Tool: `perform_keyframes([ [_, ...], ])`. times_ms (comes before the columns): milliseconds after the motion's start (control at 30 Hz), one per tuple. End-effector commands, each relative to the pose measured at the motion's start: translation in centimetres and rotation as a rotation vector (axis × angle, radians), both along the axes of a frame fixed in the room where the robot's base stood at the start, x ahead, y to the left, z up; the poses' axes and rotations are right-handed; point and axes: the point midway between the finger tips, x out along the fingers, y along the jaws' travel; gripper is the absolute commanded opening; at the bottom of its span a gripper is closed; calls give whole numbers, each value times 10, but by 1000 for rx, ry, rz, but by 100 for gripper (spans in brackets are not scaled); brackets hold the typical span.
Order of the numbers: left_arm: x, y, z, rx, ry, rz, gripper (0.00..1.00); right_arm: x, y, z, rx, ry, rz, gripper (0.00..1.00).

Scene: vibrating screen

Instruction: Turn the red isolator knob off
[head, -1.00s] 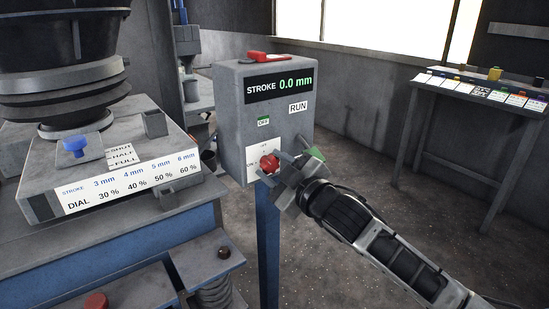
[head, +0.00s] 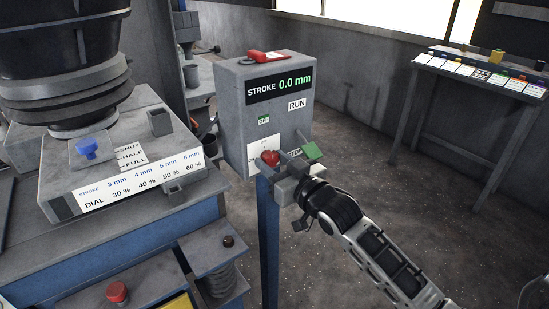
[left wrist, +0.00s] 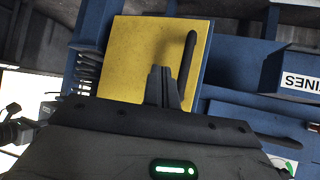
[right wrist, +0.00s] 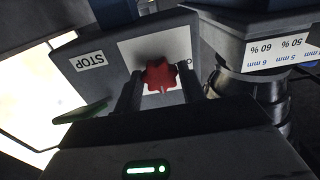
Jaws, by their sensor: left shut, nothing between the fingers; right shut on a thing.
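The red isolator knob (head: 270,158) sits low on the front of the grey control box (head: 232,112), over a white label plate (head: 257,150). My right gripper (head: 279,170) is at the knob, its fingers on either side of it. In the right wrist view the star-shaped red knob (right wrist: 159,76) shows between the two fingers (right wrist: 158,92), which are shut on it. The knob's pointer direction is too small to read. My left gripper (left wrist: 164,86) is shut and empty in the left wrist view, in front of a yellow panel; it is not in the head view.
A green part (head: 312,150) and a STOP label (head: 295,153) are close beside my right gripper. A red object (head: 267,57) lies on top of the box. The vibrating screen (head: 150,165) stands left, with a blue knob (head: 87,148). A label table (head: 480,72) stands back right.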

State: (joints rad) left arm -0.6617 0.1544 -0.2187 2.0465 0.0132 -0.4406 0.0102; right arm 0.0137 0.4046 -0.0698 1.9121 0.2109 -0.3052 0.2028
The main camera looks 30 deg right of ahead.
Motion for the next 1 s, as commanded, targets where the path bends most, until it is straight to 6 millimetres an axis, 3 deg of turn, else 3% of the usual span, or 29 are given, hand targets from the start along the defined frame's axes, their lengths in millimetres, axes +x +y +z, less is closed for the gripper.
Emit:
perform_keyframes([
  [500, 1, 0, 2, -3, -5, 4, 0, 0, 0, -2, 18, 7, 0, 17],
  [533, 2, 0, 2, -4, -5, 5, 0, 0, 0, -2, 18, 7, 0, 48],
  [600, 2, -1, 2, -6, -5, 7, 0, 0, 0, -2, 17, 5, 0, 60],
  [867, 2, -1, 3, -10, -5, 10, 0, -1, 0, -1, 17, 4, 0, 60],
  [1000, 2, -1, 2, -10, -5, 10, 0, -11, -1, -2, 16, 5, 1, 60],
])
